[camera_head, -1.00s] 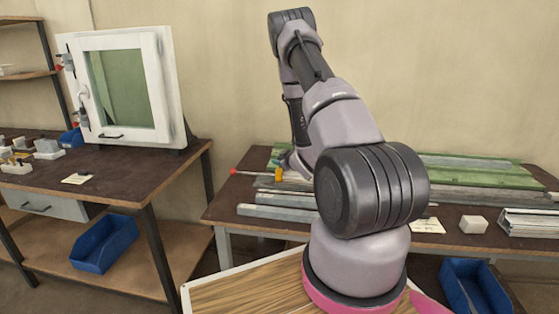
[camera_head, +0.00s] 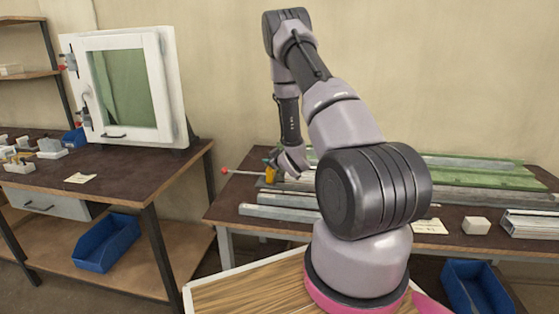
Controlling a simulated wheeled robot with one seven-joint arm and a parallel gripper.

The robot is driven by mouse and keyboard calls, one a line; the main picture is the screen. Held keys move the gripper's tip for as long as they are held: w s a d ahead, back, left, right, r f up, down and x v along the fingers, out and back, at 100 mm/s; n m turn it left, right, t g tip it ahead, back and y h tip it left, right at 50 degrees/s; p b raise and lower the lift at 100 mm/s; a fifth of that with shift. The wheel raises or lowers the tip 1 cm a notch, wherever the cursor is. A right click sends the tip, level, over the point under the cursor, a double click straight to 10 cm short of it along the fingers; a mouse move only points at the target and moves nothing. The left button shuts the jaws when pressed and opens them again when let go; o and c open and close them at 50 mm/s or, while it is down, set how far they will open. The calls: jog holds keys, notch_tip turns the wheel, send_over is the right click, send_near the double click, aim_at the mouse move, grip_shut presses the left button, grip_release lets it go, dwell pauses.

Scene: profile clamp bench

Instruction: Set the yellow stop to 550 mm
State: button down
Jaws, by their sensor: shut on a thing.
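The yellow stop (camera_head: 270,175) is a small yellow block at the left part of the right-hand bench, among the long profiles. A thin rod with a red knob (camera_head: 224,169) sticks out to the left of it. My gripper (camera_head: 274,166) reaches down from above and is shut at the yellow stop. My wrist hides part of the stop and of the rail behind it. The fingertips are too small to make out clearly. No scale reading can be made out.
The right-hand bench (camera_head: 290,229) carries grey profiles (camera_head: 281,213), green strips (camera_head: 480,176), a white block (camera_head: 476,225) and a paper note (camera_head: 430,226). At left, another bench (camera_head: 140,168) holds a white window frame (camera_head: 162,85). Blue bins (camera_head: 106,242) stand below.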

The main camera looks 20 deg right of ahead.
jog(key=shift+w+a, duration=0.1)
jog(key=shift+a, duration=0.05)
jog(key=c, duration=0.5)
grip_release()
jog(key=v, duration=1)
jog(key=shift+s+r, duration=0.15)
jog(key=shift+s, duration=0.25)
